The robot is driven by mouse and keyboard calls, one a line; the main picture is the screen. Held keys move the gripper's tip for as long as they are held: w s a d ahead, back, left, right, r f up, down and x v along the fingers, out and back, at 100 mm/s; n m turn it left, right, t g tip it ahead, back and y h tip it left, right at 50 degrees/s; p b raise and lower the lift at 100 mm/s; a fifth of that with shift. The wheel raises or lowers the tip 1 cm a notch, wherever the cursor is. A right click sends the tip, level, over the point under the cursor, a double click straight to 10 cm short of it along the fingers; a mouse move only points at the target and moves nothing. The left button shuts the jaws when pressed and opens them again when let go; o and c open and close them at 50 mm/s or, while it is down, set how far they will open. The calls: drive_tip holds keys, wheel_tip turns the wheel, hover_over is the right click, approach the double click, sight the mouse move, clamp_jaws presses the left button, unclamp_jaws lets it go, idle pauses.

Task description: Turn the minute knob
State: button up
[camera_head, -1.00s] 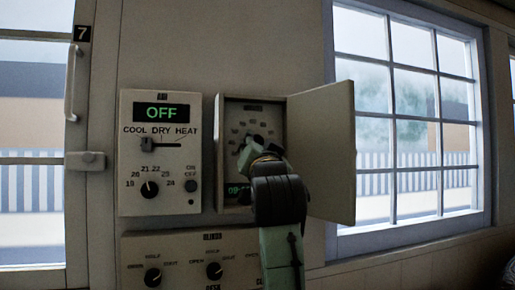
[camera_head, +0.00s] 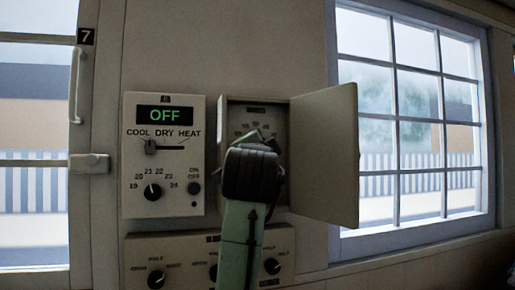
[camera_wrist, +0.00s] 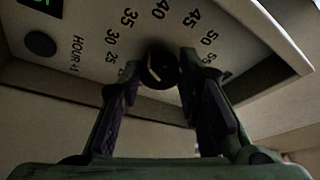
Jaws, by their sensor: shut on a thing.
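The minute knob (camera_wrist: 160,70) is a round dark knob on the timer panel, with a dial of printed numbers from 25 to 55 partly visible around it. My gripper (camera_wrist: 158,74) has one finger on each side of the knob and is shut on it. In the head view my gripper (camera_head: 258,142) reaches into the open timer box (camera_head: 224,125). There my wrist hides the knob and most of the dial. I cannot clearly read where the knob points.
The box's door (camera_head: 325,155) stands open to the right. A dark HOUR+1 button (camera_wrist: 40,43) and a green display (camera_wrist: 44,5) are beside the dial. An air-conditioner panel (camera_head: 165,120) showing OFF is at left, and another knob panel (camera_head: 140,262) is below.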

idle(0.4)
drive_tip(key=o, duration=1.1)
drive_tip(key=shift+o, duration=0.2)
drive_tip(key=s+f, duration=0.2)
drive_tip(key=s, duration=0.9)
drive_tip(key=shift+s+a+f, duration=0.15)
drive_tip(key=shift+s, duration=0.25)
